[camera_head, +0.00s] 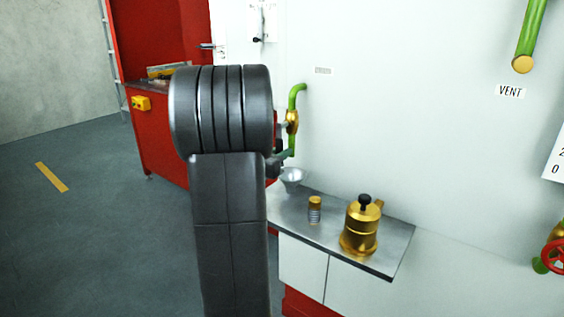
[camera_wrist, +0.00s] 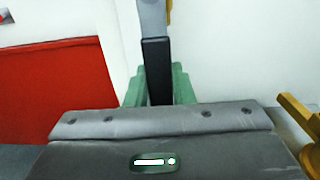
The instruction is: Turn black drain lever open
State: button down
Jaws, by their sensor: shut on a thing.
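In the wrist view the black lever (camera_wrist: 157,62) runs up from between the green fingers of my gripper (camera_wrist: 158,88), which are shut on it. A grey metal part joins the lever's top end, and its lower end is hidden behind my gripper's housing. In the head view my arm covers much of the middle and the lever cannot be made out clearly. A green pipe (camera_head: 297,95) with a brass valve body (camera_head: 292,121) shows on the wall just right of my arm.
A steel-topped counter (camera_head: 390,258) holds a brass pot (camera_head: 359,232), a small brass-capped piece (camera_head: 314,210) and a pale funnel-like cup (camera_head: 292,176). A red cabinet (camera_head: 166,135) stands left. A brass part (camera_wrist: 298,118) is close at right in the wrist view. Floor at left is clear.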

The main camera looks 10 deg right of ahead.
jog(key=c, duration=1.2)
grip_release()
jog(key=shift+c, duration=0.2)
jog(key=shift+a, duration=0.1)
jog(key=v, duration=1.3)
jog(key=shift+s+a, duration=0.2)
jog(key=shift+s, duration=0.1)
jog(key=shift+w+d, duration=0.1)
jog(key=x, duration=1.3)
jog(key=shift+w+d, duration=0.25)
jog(key=shift+p, duration=0.3)
